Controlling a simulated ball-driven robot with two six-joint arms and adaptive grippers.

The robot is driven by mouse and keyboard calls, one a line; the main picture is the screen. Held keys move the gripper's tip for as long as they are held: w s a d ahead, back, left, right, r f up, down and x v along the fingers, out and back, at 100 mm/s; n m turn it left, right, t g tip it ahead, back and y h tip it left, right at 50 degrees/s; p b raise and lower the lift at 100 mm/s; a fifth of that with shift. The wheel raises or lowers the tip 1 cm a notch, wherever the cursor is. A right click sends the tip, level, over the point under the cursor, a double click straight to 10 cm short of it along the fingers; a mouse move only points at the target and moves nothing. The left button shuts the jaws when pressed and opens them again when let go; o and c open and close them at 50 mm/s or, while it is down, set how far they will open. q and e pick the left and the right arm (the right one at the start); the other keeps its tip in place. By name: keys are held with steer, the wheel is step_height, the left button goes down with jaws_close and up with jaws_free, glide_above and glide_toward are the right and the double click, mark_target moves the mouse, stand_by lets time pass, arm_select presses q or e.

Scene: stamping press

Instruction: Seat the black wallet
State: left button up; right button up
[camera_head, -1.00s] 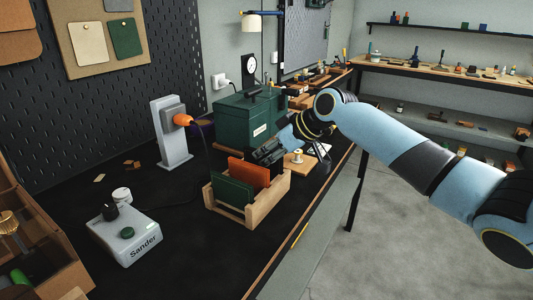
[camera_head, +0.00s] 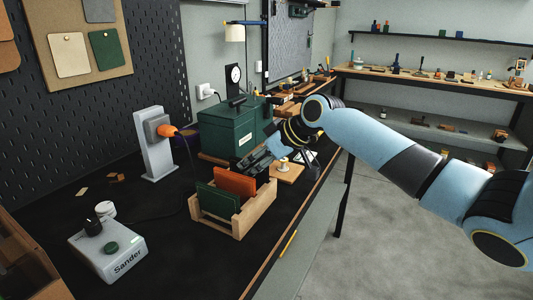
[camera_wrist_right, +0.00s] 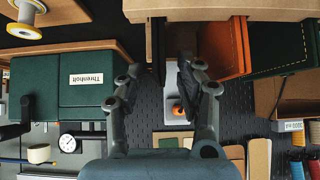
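My right gripper (camera_head: 252,161) is at the far end of the wooden rack (camera_head: 262,206), close behind the orange wallet (camera_head: 236,185). In the right wrist view its two fingers (camera_wrist_right: 160,80) stand apart, with a clear gap and nothing visibly held between them. The rack holds the orange wallet and a green wallet (camera_head: 217,202), both upright; in the wrist view the orange wallet (camera_wrist_right: 236,48) and green wallet (camera_wrist_right: 282,48) are to the right of the fingers. My left gripper is not in view.
A green box (camera_head: 228,130) stands behind my gripper, and a small wooden board with a spool (camera_head: 288,167) is beside it. The grey stand (camera_head: 152,145) and the Sander control box (camera_head: 108,251) are to the left. Black bench surface is free in front of the rack.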

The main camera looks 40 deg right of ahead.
steer(key=v, duration=1.1)
